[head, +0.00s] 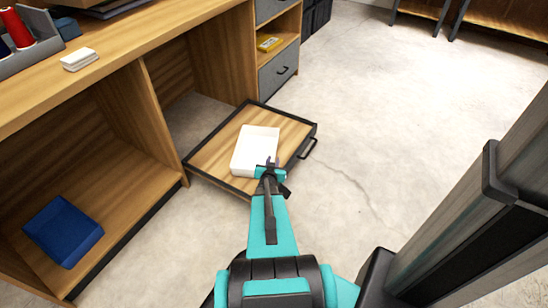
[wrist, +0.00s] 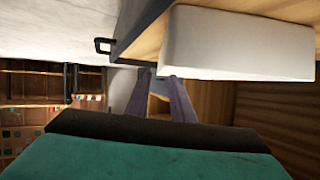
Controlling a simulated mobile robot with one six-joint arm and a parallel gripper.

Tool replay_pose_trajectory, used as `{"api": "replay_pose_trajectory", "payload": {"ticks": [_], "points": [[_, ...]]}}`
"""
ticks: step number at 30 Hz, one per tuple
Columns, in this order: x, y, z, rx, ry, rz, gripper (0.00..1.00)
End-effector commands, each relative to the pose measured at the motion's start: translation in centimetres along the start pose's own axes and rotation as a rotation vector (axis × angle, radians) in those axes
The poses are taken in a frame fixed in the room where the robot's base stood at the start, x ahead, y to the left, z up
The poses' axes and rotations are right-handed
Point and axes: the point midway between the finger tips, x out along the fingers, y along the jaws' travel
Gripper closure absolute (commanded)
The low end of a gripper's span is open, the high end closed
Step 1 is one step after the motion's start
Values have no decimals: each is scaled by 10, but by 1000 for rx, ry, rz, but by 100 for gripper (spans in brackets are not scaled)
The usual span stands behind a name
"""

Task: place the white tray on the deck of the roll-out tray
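The white tray (head: 257,138) lies upright and flat on the wooden deck of the roll-out tray (head: 215,154), which is pulled out from the bench. In the wrist view the white tray (wrist: 240,45) fills the upper right, close to the fingers. My gripper (head: 269,164) is at the near right edge of the white tray, overlapping it in the head view. In the wrist view the fingers of my gripper (wrist: 160,82) stand apart with a narrow gap and nothing visible between them. Whether a finger touches the white tray is unclear.
The roll-out tray has a dark rim and a black handle (head: 307,148). A blue bin (head: 63,231) sits in the lower left shelf. Thread spools (head: 18,30) and a white stack (head: 79,59) are on the bench top. The concrete floor (head: 390,120) to the right is clear.

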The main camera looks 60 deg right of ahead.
Motion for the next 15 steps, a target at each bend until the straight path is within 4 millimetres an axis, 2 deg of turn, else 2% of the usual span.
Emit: {"api": "replay_pose_trajectory", "payload": {"ticks": [1, 6, 15], "points": [[-9, 0, -2, -1, -1, 0, 78], [-24, 0, -1, 0, -1, 0, 78], [-34, 0, 0, 0, 0, 0, 78]]}}
